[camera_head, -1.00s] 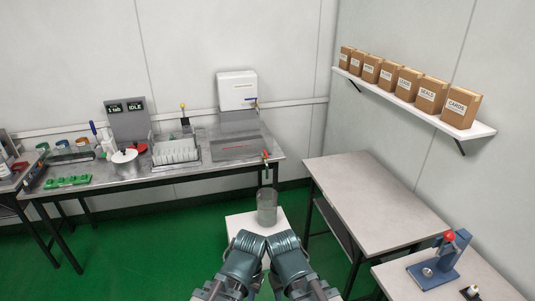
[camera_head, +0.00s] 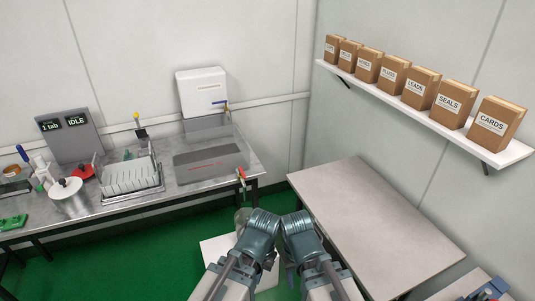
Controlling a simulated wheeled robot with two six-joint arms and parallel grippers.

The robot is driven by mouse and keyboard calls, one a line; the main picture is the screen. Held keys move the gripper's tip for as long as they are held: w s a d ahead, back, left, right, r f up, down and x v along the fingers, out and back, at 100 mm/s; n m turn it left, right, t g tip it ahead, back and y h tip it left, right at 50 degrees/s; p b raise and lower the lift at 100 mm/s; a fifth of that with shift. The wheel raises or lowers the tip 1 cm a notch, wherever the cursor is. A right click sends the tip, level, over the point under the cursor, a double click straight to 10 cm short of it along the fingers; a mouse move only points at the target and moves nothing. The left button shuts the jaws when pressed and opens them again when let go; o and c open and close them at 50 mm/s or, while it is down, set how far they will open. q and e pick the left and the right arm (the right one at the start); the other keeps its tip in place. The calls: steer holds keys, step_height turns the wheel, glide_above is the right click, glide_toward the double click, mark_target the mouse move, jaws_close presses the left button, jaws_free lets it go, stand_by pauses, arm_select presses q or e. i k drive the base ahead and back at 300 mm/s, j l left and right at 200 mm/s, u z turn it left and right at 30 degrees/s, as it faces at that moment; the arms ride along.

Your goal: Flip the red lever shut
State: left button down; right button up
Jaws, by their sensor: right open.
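A bare grey table (camera_head: 370,215) stands right. Boxes line a wall shelf (camera_head: 430,115).

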mark_target(242, 173)
steer(key=i+j+z, duration=0.15)
steer(key=i, duration=0.3)
steer(key=i+j+z, duration=0.15)
steer(key=i, duration=0.25)
steer(key=j, duration=0.05)
